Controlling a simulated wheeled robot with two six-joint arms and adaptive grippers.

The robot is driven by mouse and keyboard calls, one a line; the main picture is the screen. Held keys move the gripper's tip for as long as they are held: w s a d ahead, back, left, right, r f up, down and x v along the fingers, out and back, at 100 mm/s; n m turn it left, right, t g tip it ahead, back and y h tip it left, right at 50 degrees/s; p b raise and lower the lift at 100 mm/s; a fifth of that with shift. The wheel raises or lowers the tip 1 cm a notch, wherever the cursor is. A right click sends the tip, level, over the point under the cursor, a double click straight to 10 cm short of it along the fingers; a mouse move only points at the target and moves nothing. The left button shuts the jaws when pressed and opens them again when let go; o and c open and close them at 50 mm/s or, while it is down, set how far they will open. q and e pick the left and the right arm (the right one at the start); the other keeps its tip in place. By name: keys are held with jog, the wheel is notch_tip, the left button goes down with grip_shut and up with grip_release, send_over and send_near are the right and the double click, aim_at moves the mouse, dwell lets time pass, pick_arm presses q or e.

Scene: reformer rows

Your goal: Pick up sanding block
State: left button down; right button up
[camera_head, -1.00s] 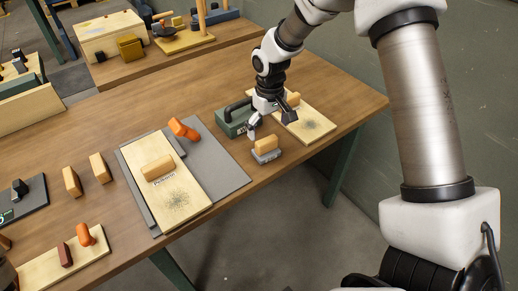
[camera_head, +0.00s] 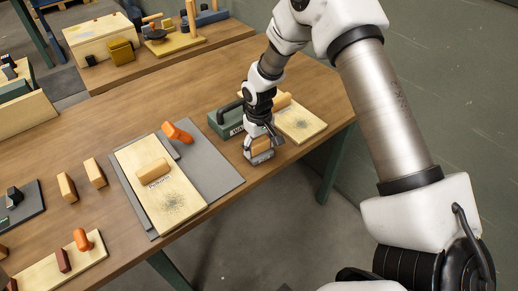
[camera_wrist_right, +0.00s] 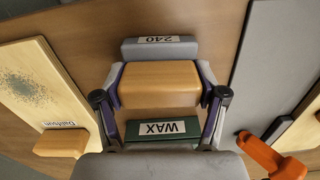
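The sanding block has a wooden grip on a grey base labelled 240. It stands on the bench near the front edge in the head view (camera_head: 261,155), partly hidden by my right gripper (camera_head: 262,136). In the right wrist view the wooden grip (camera_wrist_right: 160,84) lies between the two fingers of my right gripper (camera_wrist_right: 160,80). A finger is close against each end of the grip. Whether the fingers press on it cannot be told. The block appears to rest on the bench. My left gripper does not show.
The green WAX box (camera_head: 222,122) stands close beside the block; it also shows in the right wrist view (camera_wrist_right: 162,128). A pale board with a wooden block (camera_head: 303,121) lies to the right. A grey mat (camera_head: 214,160) and an orange-handled tool (camera_head: 177,132) are on the left.

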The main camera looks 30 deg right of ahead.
aim_at(259, 140)
dwell(0.3)
jog(key=shift+w+d+r, duration=0.1)
jog(key=shift+r, duration=0.3)
notch_tip(259, 140, up, 2)
jog(key=shift+r+b, duration=0.15)
jog(key=shift+b, duration=0.35)
jog(key=s+a+r+b, duration=0.1)
jog(key=s+a+b, duration=0.1)
jog(key=s+a, duration=0.6)
jog(key=s, duration=0.5)
jog(key=shift+s+a+r, duration=0.25)
jog(key=shift+s+r, duration=0.05)
